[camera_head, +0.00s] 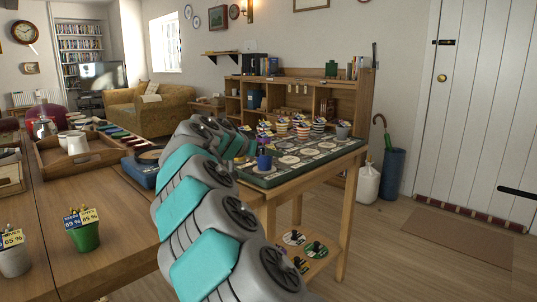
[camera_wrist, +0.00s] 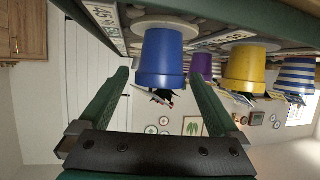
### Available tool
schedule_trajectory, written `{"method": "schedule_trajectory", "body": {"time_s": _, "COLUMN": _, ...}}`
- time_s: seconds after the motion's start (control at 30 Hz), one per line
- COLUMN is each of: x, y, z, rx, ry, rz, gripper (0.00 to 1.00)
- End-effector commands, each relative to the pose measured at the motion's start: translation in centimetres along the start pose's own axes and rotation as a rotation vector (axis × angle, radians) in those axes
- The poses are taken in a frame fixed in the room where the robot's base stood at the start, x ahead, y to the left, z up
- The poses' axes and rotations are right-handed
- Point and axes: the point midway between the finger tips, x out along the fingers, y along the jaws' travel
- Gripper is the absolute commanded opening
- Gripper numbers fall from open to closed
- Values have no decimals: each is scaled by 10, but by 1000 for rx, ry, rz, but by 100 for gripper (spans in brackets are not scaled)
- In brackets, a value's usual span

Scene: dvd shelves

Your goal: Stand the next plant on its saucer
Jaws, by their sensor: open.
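A blue pot (camera_head: 264,162) with a plant stands near the front left of the green-edged tray (camera_head: 262,183). In the wrist view, which is upside down, the blue pot (camera_wrist: 162,55) is upright with its base at a pale round saucer (camera_wrist: 160,24). My gripper (camera_wrist: 158,76) is open, its two green fingers on either side of the pot's rim, with gaps visible. Yellow (camera_wrist: 245,67), purple and striped pots stand beyond it. In the head view, my arm hides most of my gripper. A green pot (camera_head: 85,237) and a whitish pot (camera_head: 14,262) stand on the near wooden table.
Several empty pale saucers (camera_head: 289,159) lie on the tray, with potted plants along its back. A wooden shelf unit (camera_head: 341,102) stands behind. A wooden tray with cups (camera_head: 77,143) sits on the left table. A blue umbrella stand (camera_head: 393,174) and white jug are right of the tray's table.

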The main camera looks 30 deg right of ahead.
Motion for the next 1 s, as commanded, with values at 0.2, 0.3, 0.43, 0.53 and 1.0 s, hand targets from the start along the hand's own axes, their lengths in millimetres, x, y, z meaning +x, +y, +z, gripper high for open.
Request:
{"method": "schedule_trajectory", "body": {"time_s": 0.2, "x": -49, "y": -1, "z": -1, "rx": 0, "ry": 4, "rz": -4, "gripper": 98}}
{"method": "schedule_trajectory", "body": {"time_s": 0.3, "x": -66, "y": -1, "z": 0, "rx": 1, "ry": 2, "rz": -5, "gripper": 98}}
{"method": "schedule_trajectory", "body": {"time_s": 0.43, "x": -81, "y": -1, "z": 1, "rx": 0, "ry": -1, "rz": -1, "gripper": 98}}
{"method": "schedule_trajectory", "body": {"time_s": 0.53, "x": -88, "y": -1, "z": 1, "rx": 0, "ry": -2, "rz": -1, "gripper": 98}}
{"method": "schedule_trajectory", "body": {"time_s": 1.0, "x": -90, "y": 0, "z": 1, "rx": 0, "ry": -1, "rz": 0, "gripper": 98}}
